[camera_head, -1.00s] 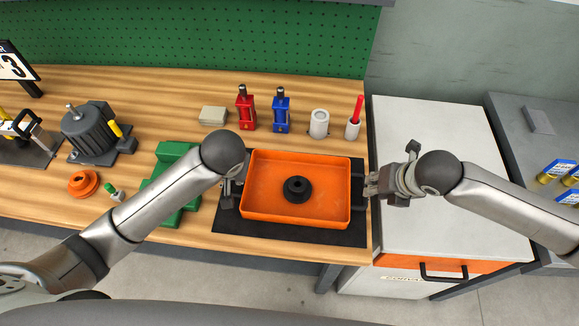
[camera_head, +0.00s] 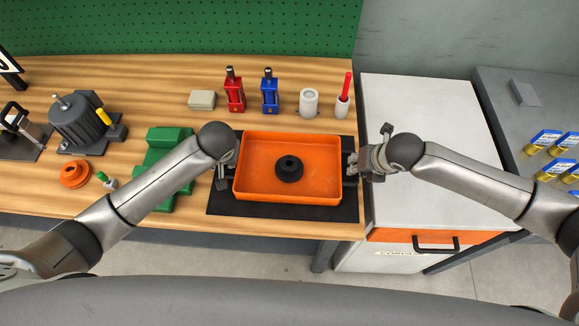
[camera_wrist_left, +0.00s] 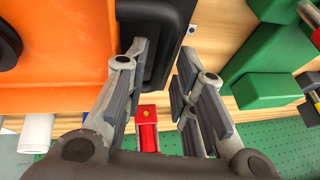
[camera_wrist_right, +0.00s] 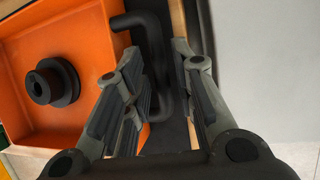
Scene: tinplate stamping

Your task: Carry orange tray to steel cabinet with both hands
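The orange tray (camera_head: 250,196) sits on a black mat (camera_head: 290,213) at the right end of the wooden bench. A dark round part (camera_head: 289,169) lies in it. The steel cabinet (camera_head: 430,160) with a light top stands right of the bench. My left gripper (camera_head: 227,172) is at the tray's left side; its fingers (camera_wrist_left: 162,72) are apart, with the black left handle (camera_wrist_left: 168,35) between and beyond their tips. My right gripper (camera_head: 354,167) is at the right side; its fingers (camera_wrist_right: 158,65) are apart, with the black right handle (camera_wrist_right: 160,75) between them. Contact with either handle is unclear.
Red (camera_head: 234,92) and blue (camera_head: 270,93) fixtures and two small cylinders stand behind the tray. A green block (camera_head: 165,150) and a grey motor (camera_head: 80,122) are to its left. The cabinet top is clear. Yellow-and-blue items lie on a grey table (camera_head: 500,100) at far right.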

